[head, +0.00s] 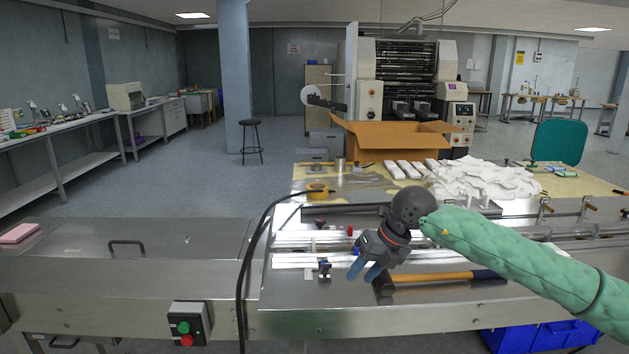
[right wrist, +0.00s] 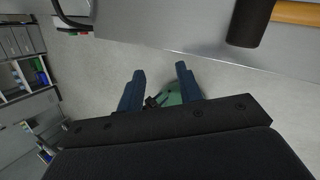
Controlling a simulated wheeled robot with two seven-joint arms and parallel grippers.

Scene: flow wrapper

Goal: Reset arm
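My right arm, in a green sleeve, comes in from the right in the head view. My right gripper (head: 364,274) hangs over the front part of the steel machine bed, its blue fingers pointing down. It is just left of and above a hammer (head: 432,278) lying on the bed. In the right wrist view the two fingers (right wrist: 160,78) are spread apart. They hold nothing, and grey floor shows past them. The hammer's dark head (right wrist: 250,20) shows at the top right there. My left gripper is in neither view.
A black cable (head: 241,270) loops over the machine's front. A control box (head: 188,322) with green and red buttons is at the lower left. The left steel cover (head: 80,260) is mostly clear.

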